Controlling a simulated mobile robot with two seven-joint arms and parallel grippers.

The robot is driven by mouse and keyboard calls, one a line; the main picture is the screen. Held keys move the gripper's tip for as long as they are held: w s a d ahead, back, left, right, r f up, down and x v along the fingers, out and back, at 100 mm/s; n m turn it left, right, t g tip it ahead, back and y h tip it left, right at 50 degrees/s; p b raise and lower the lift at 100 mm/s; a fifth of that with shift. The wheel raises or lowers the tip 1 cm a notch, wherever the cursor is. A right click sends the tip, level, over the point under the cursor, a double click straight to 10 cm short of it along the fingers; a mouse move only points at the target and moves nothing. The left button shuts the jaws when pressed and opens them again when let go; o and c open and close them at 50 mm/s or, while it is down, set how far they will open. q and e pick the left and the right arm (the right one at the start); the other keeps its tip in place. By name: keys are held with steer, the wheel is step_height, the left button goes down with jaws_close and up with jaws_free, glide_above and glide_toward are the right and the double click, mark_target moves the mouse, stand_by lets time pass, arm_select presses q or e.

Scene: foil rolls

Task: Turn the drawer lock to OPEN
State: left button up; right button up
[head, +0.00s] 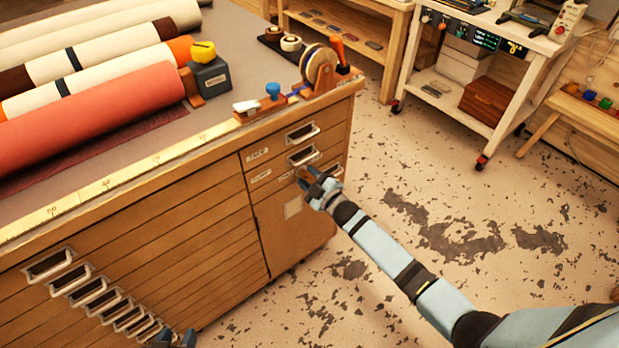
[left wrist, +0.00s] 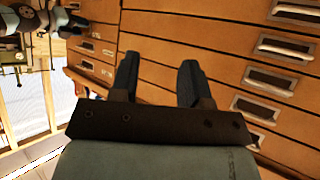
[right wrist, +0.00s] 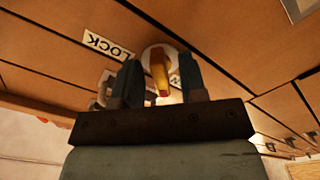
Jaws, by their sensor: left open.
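Another label beside the knob is mostly hidden by a finger. My right gripper (head: 310,180) is at the cabinet's right drawers; in the right wrist view its fingers (right wrist: 160,82) are open, one on each side of the knob, with gaps visible. My left gripper (left wrist: 157,78) is open and empty, low before the wide drawers.
The wooden cabinet (head: 150,215) has several metal drawer handles on its front. Rolls (head: 95,110), a tape dispenser (head: 320,70) and small tools lie on its top. The floor (head: 450,190) right of the cabinet is clear. A white cart (head: 500,120) stands beyond.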

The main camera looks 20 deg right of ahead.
steer(key=p+v, duration=0.1)
steer(key=v, duration=1.3)
steer(key=shift+p, duration=0.35)
steer(key=shift+w, duration=0.1)
